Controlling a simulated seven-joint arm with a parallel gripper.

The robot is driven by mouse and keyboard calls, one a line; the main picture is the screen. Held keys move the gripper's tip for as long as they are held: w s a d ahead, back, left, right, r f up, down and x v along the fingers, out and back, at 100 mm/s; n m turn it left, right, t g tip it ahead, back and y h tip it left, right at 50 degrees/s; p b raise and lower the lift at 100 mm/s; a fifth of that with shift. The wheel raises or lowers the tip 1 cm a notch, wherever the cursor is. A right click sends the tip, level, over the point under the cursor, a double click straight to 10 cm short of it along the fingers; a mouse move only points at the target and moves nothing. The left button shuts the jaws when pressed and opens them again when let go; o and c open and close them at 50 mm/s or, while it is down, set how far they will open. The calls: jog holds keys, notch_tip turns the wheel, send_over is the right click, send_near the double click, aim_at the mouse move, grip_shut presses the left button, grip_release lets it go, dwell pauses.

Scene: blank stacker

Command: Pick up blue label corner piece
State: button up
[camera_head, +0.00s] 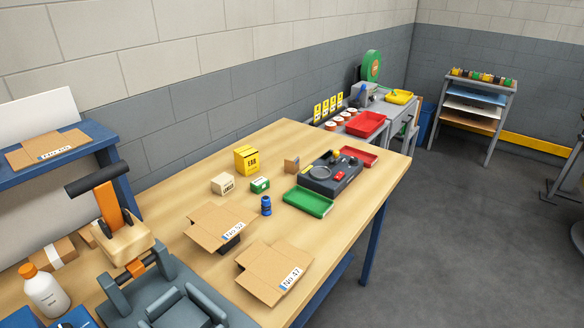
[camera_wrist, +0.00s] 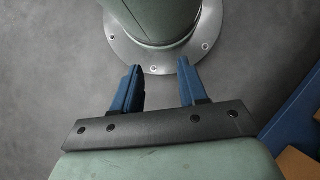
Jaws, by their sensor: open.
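I cannot tell for sure which thing is the blue label corner piece. A cardboard blank (camera_head: 208,222) with a white label showing some blue lies mid-table over something dark. A second cardboard blank (camera_head: 265,268) with a similar label lies nearer the front edge. A third cardboard blank (camera_head: 38,152) with a label is on the blue shelf at left. A small blue piece (camera_head: 266,206) stands on the table behind the first two. My gripper (camera_wrist: 160,66) is open and empty in the wrist view, above grey floor beside my own base. I do not make it out in the head view.
A green tray (camera_head: 308,203) lies at right. A grey fixture (camera_head: 165,298) and white bottle (camera_head: 45,292) fill the front left.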

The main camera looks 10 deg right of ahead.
jog(key=o, duration=0.6)
jog(key=shift+o, duration=0.2)
jog(key=shift+w, duration=0.1)
